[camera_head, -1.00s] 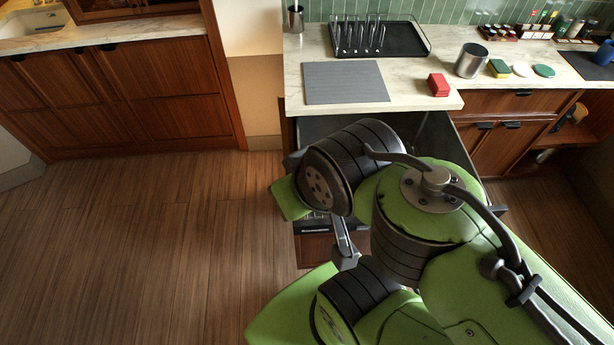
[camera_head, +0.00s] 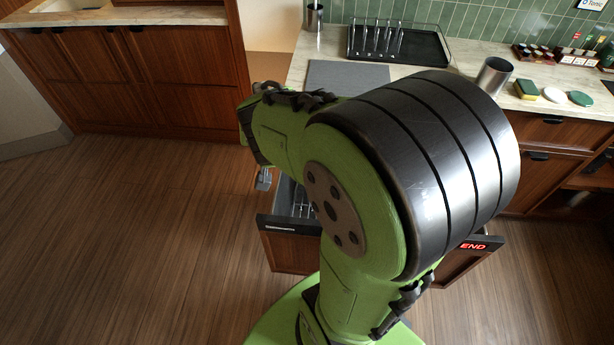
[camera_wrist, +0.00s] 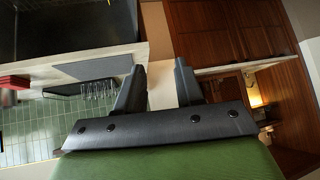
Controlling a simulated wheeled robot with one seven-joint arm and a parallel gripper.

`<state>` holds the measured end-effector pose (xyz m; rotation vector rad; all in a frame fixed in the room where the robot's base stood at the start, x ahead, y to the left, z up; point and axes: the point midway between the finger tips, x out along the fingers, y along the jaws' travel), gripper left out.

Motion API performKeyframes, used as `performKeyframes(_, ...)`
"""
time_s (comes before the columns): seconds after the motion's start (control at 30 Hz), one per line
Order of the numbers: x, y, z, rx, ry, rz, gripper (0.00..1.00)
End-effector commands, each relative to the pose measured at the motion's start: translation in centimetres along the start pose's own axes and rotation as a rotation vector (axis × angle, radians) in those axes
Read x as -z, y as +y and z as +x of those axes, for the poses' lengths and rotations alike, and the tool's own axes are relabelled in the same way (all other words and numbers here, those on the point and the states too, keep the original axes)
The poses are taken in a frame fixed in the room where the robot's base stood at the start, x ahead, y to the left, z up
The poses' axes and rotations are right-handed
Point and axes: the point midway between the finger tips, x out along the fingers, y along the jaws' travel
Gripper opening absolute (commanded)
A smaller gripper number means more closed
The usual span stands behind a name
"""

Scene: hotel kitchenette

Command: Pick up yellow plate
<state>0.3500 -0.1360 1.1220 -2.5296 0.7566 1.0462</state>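I cannot make out a yellow plate in either current view. My gripper (camera_wrist: 160,82) is open in the wrist view, with its two dark fingers apart and nothing between them. In the head view my green and black arm covers the middle of the picture, and I cannot make out the fingers there. A dishwasher drawer (camera_head: 285,228) stands pulled out under the counter, with a red END display at its front right. Part of a rack (camera_head: 299,203) shows inside it; my arm hides most of the interior.
The counter holds a grey mat (camera_head: 345,74), a black drying rack (camera_head: 425,48), a metal cup (camera_head: 493,76), a sponge (camera_head: 527,89) and two round pads. A red block (camera_wrist: 14,82) shows in the wrist view. The wooden floor (camera_head: 120,230) to the left is clear.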

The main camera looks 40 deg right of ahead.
Motion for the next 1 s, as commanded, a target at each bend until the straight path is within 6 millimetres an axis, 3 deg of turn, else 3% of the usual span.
performKeyframes(0.03, -0.5, 0.9, 2.7, -0.024, 0.015, 0.03, 0.37)
performKeyframes(0.17, -0.8, 3.8, 9.5, -0.087, 0.098, 0.126, 0.37)
performKeyframes(0.2, -1.1, 5.1, 12.1, -0.107, 0.13, 0.159, 0.37)
performKeyframes(0.3, -2.9, 8.9, 19.0, -0.15, 0.221, 0.241, 0.37)
performKeyframes(0.4, -5.0, 12.1, 24.2, -0.165, 0.302, 0.301, 0.37)
performKeyframes(0.53, -6.6, 14.1, 27.2, -0.161, 0.362, 0.339, 0.37)
performKeyframes(0.67, -7.4, 14.4, 28.3, -0.155, 0.377, 0.345, 0.37)
performKeyframes(0.93, -12.0, 14.8, 33.0, -0.155, 0.373, 0.343, 0.37)
performKeyframes(1.0, -12.0, 15.1, 33.8, -0.156, 0.379, 0.347, 0.37)
